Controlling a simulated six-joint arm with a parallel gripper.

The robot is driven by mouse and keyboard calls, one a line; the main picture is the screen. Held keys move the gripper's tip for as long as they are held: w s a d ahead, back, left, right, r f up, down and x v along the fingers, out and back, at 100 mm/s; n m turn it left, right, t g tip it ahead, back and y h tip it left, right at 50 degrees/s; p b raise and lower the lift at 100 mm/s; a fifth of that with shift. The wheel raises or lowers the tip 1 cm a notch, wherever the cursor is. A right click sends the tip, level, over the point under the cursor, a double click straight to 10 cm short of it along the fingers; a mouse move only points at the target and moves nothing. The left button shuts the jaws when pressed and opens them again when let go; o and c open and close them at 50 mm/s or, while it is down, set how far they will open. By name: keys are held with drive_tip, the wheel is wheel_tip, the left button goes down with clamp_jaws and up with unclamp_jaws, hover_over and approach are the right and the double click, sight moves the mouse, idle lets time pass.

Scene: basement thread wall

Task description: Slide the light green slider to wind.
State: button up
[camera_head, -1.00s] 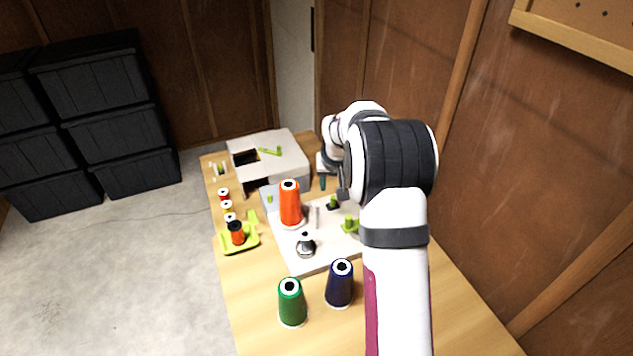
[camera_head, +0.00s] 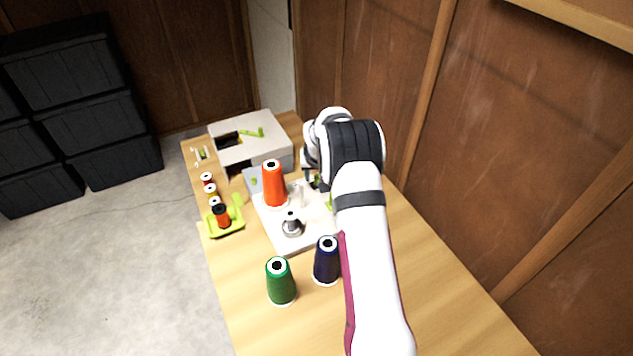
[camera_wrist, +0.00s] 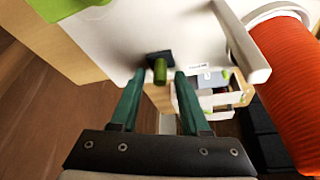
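The light green slider (camera_wrist: 160,70) is a short green knob on a dark block on the white machine plate (camera_wrist: 120,25). In the wrist view it stands between and just beyond my fingertips. My gripper (camera_wrist: 158,78) is open, its two teal fingers on either side of the knob with gaps showing. A small label (camera_wrist: 198,66) sits on the plate right of the knob; its lettering is too small to read. In the head view my gripper (camera_head: 309,178) is low over the plate's back right part, and my arm hides much of the slider.
An orange thread cone (camera_head: 273,185) stands close left of my gripper. A silver knob (camera_head: 292,225) is on the plate's front. Green (camera_head: 281,283) and navy (camera_head: 326,262) cones stand in front. A grey-white box (camera_head: 250,140) is behind. The table's right side is clear.

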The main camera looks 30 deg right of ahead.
clamp_jaws()
drive_tip(key=shift+a, duration=1.75)
drive_tip(key=shift+o, duration=0.8)
unclamp_jaws()
wheel_tip(320, 180, up, 6)
drive_tip(key=shift+r, duration=0.1)
drive_tip(key=shift+r, duration=1.95)
